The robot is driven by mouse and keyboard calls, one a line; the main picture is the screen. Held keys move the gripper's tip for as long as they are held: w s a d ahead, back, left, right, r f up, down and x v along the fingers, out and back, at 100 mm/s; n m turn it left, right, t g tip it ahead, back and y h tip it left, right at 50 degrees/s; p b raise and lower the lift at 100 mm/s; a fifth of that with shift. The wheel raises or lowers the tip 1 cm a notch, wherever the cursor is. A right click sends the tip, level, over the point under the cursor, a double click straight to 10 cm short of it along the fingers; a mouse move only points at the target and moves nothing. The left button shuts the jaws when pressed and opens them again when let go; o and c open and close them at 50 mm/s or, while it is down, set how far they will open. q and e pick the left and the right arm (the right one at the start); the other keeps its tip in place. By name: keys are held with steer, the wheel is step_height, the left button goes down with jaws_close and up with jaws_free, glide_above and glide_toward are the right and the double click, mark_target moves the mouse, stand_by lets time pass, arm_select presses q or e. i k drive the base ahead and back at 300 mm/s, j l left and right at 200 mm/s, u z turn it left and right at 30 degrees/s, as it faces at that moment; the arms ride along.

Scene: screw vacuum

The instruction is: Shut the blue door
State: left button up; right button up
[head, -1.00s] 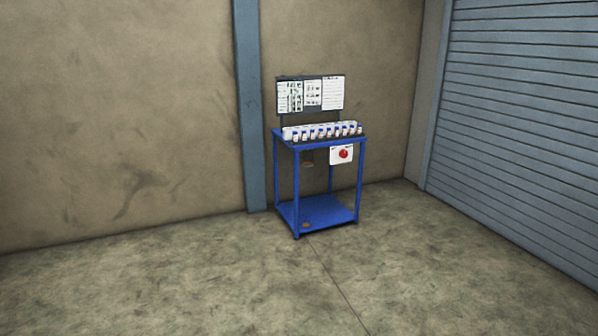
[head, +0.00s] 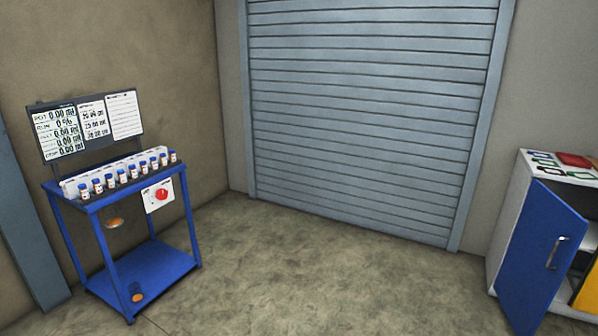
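The blue door (head: 541,259) is on a white cabinet (head: 507,212) at the right edge of the head view. It stands open, swung out from the cabinet, with a metal handle (head: 558,252) on its face. Part of the cabinet's inside shows to the right of the door. The rest of the cabinet is cut off by the frame edge. Neither of my grippers is in the head view.
A blue cart (head: 168,263) with small bottles (head: 128,172), a red knob (head: 162,195) and a display board stands at left. A yellow panel (head: 590,290) shows at lower right. A grey roller shutter (head: 365,110) is behind. The floor between (head: 330,270) is clear.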

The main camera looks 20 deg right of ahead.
mark_target(548, 234)
steer(key=i+l+z, duration=0.25)
steer(key=i+z, duration=0.7)
steer(key=i, duration=0.15)
steer(key=i+j+z, duration=0.15)
steer(key=i+z, duration=0.4)
steer(key=z, duration=0.3)
steer(key=i+z, duration=0.1)
steer(key=z, duration=0.3)
steer(key=j+z, duration=0.1)
steer(key=z, duration=0.25)
steer(key=i+j, duration=0.05)
